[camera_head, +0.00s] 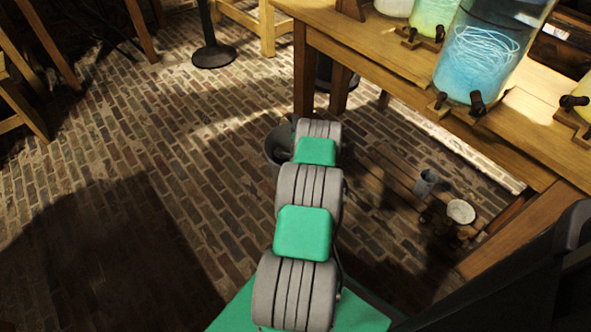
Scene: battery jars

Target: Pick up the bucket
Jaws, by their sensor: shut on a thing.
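The bucket (277,146) is dark grey and round, with its open mouth partly showing just left of the far end of my arm. The arm's last links hide its right side, and I cannot tell whether its base touches the brick floor. My gripper (296,125) is at the bucket's rim, mostly hidden behind my own wrist. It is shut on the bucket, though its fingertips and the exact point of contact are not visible.
A wooden table (380,45) with large glass jars, including one of blue liquid (470,65), stands on the right. Under it are a small grey cup (426,183) and a white bowl (461,211). A black post base (214,55) stands behind. Brick floor at left is clear.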

